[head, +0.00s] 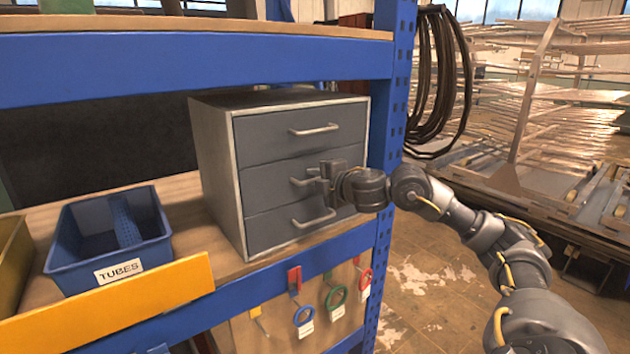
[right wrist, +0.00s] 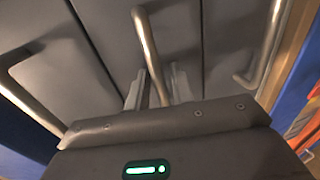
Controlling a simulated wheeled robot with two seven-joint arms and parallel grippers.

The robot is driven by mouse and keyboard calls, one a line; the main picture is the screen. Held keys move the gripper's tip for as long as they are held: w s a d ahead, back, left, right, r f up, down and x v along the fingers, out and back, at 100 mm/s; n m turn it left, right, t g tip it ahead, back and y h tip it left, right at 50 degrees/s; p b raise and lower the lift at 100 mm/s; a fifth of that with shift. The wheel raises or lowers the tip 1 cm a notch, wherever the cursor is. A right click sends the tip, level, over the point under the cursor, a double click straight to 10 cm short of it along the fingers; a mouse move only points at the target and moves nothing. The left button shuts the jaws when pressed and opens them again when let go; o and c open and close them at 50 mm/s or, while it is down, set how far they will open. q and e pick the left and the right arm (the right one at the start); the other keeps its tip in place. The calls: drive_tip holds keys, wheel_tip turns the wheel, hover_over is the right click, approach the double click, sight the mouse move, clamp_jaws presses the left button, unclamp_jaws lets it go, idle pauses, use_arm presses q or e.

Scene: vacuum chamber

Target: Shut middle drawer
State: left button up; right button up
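A grey drawer cabinet (head: 215,165) with three stacked drawers stands on the shelf. The middle drawer (head: 262,185) looks about flush with the top drawer (head: 265,135) and the bottom drawer (head: 270,228); any small gap is hard to tell. My right gripper (head: 326,172) is at the middle drawer's handle (head: 300,182). In the right wrist view its two fingers (right wrist: 160,88) lie close on either side of that handle (right wrist: 147,40), and it looks shut on it. The gripper hides the handle's right part in the head view. My left gripper is not in view.
A blue bin labelled TUBES (head: 70,265) stands left of the cabinet, behind a yellow strip (head: 120,300). A blue rack post (head: 392,110) rises just right of the cabinet. Coloured tools hang below the shelf edge. A blue beam (head: 180,68) crosses above.

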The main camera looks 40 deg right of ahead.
drive_tip(key=shift+r, duration=0.1)
drive_tip(key=b+v, duration=0.4)
drive_tip(key=v, duration=0.6)
drive_tip(key=shift+s, duration=0.45)
